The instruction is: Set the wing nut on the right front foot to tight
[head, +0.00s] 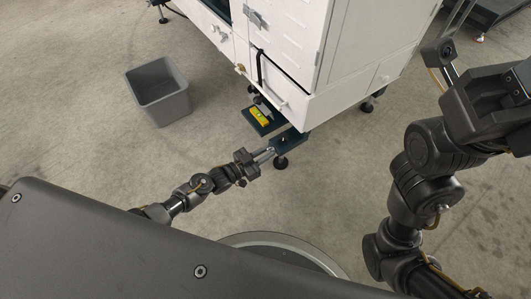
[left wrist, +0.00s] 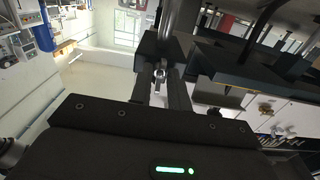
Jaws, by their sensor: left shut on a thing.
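The right front foot (head: 281,162) is a dark round pad on the floor, under a dark bracket (head: 290,140) at the near lower corner of the white machine (head: 345,60). My left gripper (head: 268,154) reaches in from the left to the bracket and is shut on the wing nut. In the left wrist view the fingers (left wrist: 160,80) close around the small metallic wing nut (left wrist: 159,72), below a threaded rod (left wrist: 182,25). The fingers hide part of the nut, and its angle is hard to tell. My right arm is at the right; its fingertips are not visible.
A yellow spirit level (head: 259,116) lies on a dark plate (head: 252,126) under the machine, just behind the bracket. A grey bin (head: 160,92) stands on the floor at the left. Another machine foot (head: 367,107) is further back at the right. The floor around the left arm is clear.

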